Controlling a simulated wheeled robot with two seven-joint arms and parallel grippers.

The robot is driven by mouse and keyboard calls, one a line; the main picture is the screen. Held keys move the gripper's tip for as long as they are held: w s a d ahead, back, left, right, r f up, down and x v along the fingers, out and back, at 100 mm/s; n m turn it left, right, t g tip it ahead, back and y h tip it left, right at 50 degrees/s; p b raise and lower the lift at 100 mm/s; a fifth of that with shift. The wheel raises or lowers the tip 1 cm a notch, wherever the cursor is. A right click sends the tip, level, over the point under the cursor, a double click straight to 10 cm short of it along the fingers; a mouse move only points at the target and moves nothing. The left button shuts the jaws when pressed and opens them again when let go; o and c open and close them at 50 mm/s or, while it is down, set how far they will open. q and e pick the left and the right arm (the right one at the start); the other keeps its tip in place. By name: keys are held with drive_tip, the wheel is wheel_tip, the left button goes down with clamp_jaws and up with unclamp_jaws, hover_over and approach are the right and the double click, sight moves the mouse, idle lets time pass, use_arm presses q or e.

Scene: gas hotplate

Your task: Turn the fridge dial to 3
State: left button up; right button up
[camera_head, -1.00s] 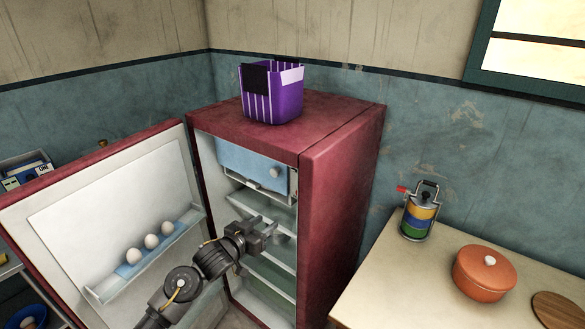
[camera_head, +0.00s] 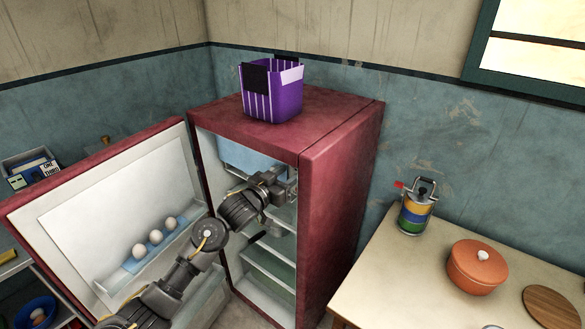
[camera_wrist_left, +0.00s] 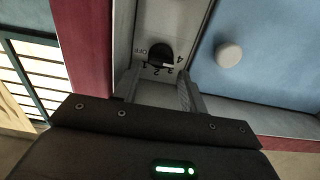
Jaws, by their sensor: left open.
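The fridge dial (camera_wrist_left: 160,53) is a small dark knob on a pale panel in the left wrist view. OFF and the numbers 1 to 4 are printed around it; I cannot tell which mark it points to. My left gripper (camera_wrist_left: 158,84) is open, its two fingers pointing toward the dial, one on each side of the numbers. The dial is not between the fingertips as seen; contact is not visible. In the head view my left gripper (camera_head: 282,182) is inside the open red fridge (camera_head: 345,190), near its upper compartment, and the dial is hidden. My right gripper is not in view.
The fridge door (camera_head: 95,200) stands open at left, with several eggs on its shelf. A blue freezer flap (camera_wrist_left: 262,60) with a round white knob (camera_wrist_left: 229,54) is beside the dial. A purple basket (camera_head: 272,95) stands on the fridge. A counter (camera_head: 400,275) is at right.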

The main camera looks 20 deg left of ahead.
use_arm(q)
drive_tip(key=shift+x, duration=1.3)
drive_tip(key=shift+c, duration=0.4)
drive_tip(key=c, duration=0.6)
drive_tip(key=shift+m, duration=0.4)
drive_tip(key=shift+d+f+m+b, duration=0.1)
drive_tip(key=shift+m+b, duration=1.25)
drive_tip(key=shift+m, duration=2.75)
